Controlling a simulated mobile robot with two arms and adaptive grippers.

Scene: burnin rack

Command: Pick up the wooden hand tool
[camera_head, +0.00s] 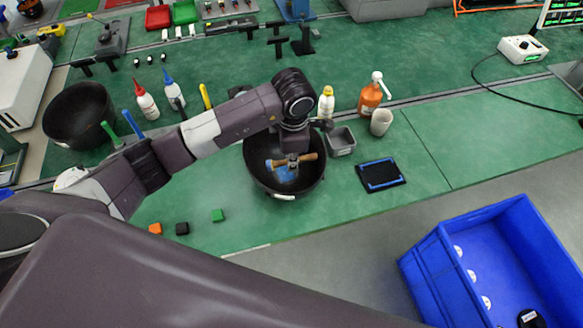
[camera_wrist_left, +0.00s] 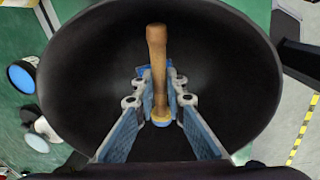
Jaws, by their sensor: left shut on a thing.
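The wooden hand tool (camera_head: 308,157) shows as a light-brown handle in the black bowl (camera_head: 258,174) on the green bench. My left gripper (camera_head: 292,165) reaches down into the bowl from above. In the wrist view its two fingers (camera_wrist_left: 159,98) are shut on the tool, one on each side of the handle. The bowl (camera_wrist_left: 85,75) surrounds both. I cannot tell whether the tool touches the bowl's floor. My right gripper is not in view.
A grey tray (camera_head: 341,142), a beige cup (camera_head: 381,122) and an orange pump bottle (camera_head: 370,97) stand right of the bowl. Small blocks (camera_head: 218,215) lie front left. A blue crate (camera_head: 432,270) stands lower right.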

